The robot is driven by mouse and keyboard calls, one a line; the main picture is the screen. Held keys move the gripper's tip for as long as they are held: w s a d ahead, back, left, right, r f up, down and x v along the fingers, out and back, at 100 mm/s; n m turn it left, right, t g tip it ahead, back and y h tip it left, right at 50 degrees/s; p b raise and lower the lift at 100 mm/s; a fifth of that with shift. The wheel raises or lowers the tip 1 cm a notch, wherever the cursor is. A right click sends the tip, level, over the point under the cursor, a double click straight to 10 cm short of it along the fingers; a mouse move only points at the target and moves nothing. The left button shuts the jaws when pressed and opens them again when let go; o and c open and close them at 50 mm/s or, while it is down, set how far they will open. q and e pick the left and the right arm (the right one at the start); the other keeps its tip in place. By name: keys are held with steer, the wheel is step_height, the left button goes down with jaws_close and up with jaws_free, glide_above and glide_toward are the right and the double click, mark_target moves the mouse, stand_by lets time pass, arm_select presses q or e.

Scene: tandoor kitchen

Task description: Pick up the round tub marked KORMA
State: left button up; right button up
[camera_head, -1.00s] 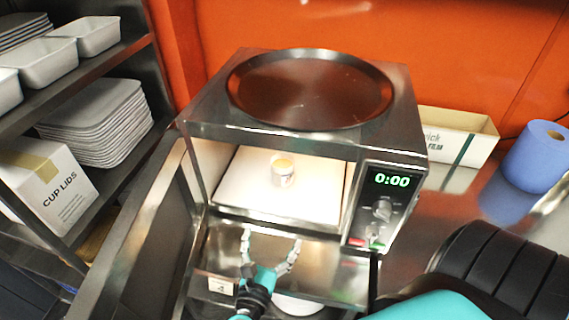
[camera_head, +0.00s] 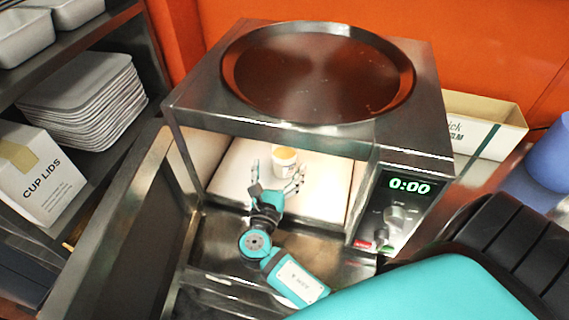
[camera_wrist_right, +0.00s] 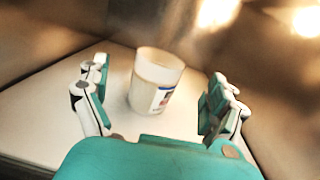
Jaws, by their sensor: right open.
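A small round tub (camera_head: 284,160) with an orange-yellow top stands upright inside the open microwave (camera_head: 300,135). In the right wrist view the tub (camera_wrist_right: 155,80) is pale, with a label on its side that is too small to read. My right gripper (camera_head: 277,178) is inside the microwave opening, just in front of the tub. In the right wrist view its open fingers (camera_wrist_right: 158,104) stand to either side, with the tub between and slightly beyond them. I cannot see contact. My left gripper is not in view.
The microwave door (camera_head: 120,235) hangs open on the left. A round dark tray (camera_head: 318,72) lies on top of the microwave. Its control panel (camera_head: 402,208) reads 0:00.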

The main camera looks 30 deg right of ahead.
mark_target(284, 156)
steer(key=shift+x, duration=0.95)
steer(key=b+x, duration=0.1)
steer(key=x, duration=0.2)
steer(key=shift+w+d+r, duration=0.2)
steer(key=shift+d, duration=0.1)
steer(key=shift+w+d, duration=0.3)
steer(key=shift+w, duration=0.05)
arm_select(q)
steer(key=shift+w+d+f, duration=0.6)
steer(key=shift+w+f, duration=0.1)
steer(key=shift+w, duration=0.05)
arm_select(e)
steer(key=shift+s, duration=0.1)
steer(key=shift+c, duration=1.1)
steer(key=c, duration=1.6)
steer(key=shift+r, duration=0.1)
